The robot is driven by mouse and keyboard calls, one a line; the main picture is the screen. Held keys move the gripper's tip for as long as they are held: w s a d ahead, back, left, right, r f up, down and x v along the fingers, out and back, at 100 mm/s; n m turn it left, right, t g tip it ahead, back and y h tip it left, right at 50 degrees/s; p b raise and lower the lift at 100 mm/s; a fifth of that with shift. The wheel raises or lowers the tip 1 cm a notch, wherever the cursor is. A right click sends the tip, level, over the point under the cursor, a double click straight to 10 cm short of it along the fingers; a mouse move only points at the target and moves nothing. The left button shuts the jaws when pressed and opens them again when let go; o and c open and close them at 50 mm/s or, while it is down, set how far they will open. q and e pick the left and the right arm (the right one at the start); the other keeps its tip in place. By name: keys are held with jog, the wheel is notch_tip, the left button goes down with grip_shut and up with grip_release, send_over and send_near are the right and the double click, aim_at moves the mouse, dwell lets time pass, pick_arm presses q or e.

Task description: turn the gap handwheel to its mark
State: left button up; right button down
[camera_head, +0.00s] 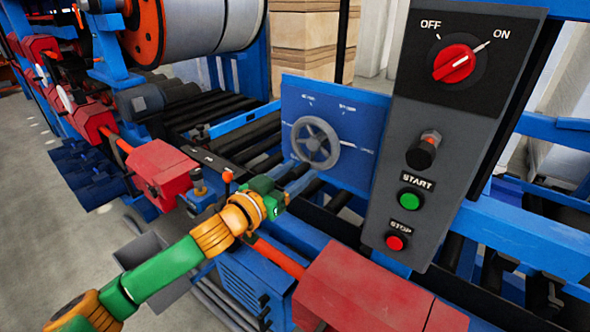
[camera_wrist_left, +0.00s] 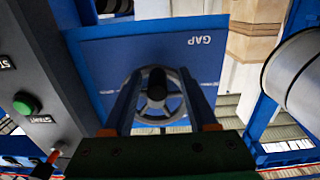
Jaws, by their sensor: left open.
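The grey spoked gap handwheel (camera_head: 315,143) sits on a blue panel (camera_head: 362,128). A white line beside the wheel's right side points toward a small label, too small to read. Other small marks stand above the wheel. In the left wrist view the handwheel (camera_wrist_left: 151,113) appears upside down under the word GAP, with a dark knob or hub (camera_wrist_left: 157,81) in the middle. My left gripper (camera_head: 301,180) is open, just below and in front of the wheel. In the wrist view its blue fingers lie either side of the dark knob; contact cannot be told. My right gripper is not in view.
A grey control box (camera_head: 440,130) with a red OFF/ON switch (camera_head: 453,63), a green START button (camera_head: 411,201) and a red STOP button (camera_head: 396,242) stands right of the panel. Red blocks (camera_head: 375,290) and blue rails lie below. Rollers (camera_head: 215,115) lie behind my gripper.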

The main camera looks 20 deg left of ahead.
pick_arm(q)
jog(key=shift+s, duration=0.1)
jog(key=shift+s+d+r, duration=0.15)
jog(key=c, duration=0.3)
grip_shut()
jog(key=shift+r+m+p, duration=0.25)
jog(key=shift+m+p, duration=0.05)
jog(key=shift+p, duration=0.2)
jog(key=shift+f, duration=0.15)
jog(key=shift+o, duration=1.5)
grip_release()
jog(key=shift+a, duration=0.2)
